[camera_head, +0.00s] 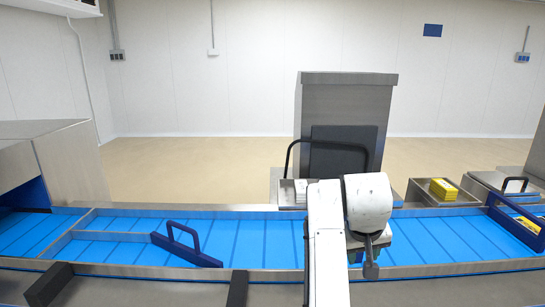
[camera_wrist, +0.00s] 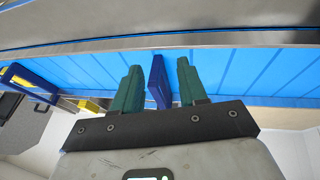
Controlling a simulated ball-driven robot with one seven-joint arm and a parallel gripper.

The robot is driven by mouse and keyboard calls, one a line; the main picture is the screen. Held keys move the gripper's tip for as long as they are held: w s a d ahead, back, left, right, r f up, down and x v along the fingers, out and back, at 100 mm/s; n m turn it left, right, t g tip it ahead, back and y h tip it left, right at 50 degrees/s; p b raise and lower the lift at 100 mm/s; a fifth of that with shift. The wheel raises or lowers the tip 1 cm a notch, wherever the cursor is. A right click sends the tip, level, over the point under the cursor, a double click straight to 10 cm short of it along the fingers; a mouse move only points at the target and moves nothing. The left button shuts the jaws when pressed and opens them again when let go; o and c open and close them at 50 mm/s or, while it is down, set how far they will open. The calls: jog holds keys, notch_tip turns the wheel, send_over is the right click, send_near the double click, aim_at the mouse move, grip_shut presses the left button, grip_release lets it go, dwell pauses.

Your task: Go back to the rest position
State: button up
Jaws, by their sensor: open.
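My gripper (camera_wrist: 158,72) shows in the wrist view with two green fingers spread apart over the blue conveyor belt (camera_wrist: 230,68). A dark blue plate-like part (camera_wrist: 157,82) appears between the fingers, with a gap on either side. In the head view my white arm reaches over the belt (camera_head: 270,240) right of the middle. My fingers are mostly hidden there behind the wrist and cannot be made out clearly.
A dark blue handled divider (camera_head: 187,246) stands on the belt at left, another (camera_head: 515,225) at right near yellow packs (camera_head: 527,224). A steel box (camera_head: 342,110) with a black bar rises behind my arm. A tray (camera_head: 440,200) holds a yellow pack (camera_head: 443,188). Metal rails edge the belt.

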jog(key=s+d+f+g, duration=0.1)
jog(key=s+d+f, duration=0.5)
jog(key=s+f, duration=0.4)
jog(key=s+d+f+g, duration=0.1)
jog(key=s+d+f, duration=0.4)
jog(key=s+f, duration=0.5)
jog(key=s+a+f+y, duration=0.1)
jog(key=s+f, duration=0.2)
jog(key=s, duration=0.8)
jog(key=s+a+f+g+y, duration=0.1)
jog(key=s+a+f, duration=0.1)
jog(key=s, duration=1)
jog(key=shift+s+a+f+m, duration=0.3)
jog(key=shift+f+m, duration=0.1)
jog(key=shift+f, duration=0.15)
jog(key=shift+d, duration=0.15)
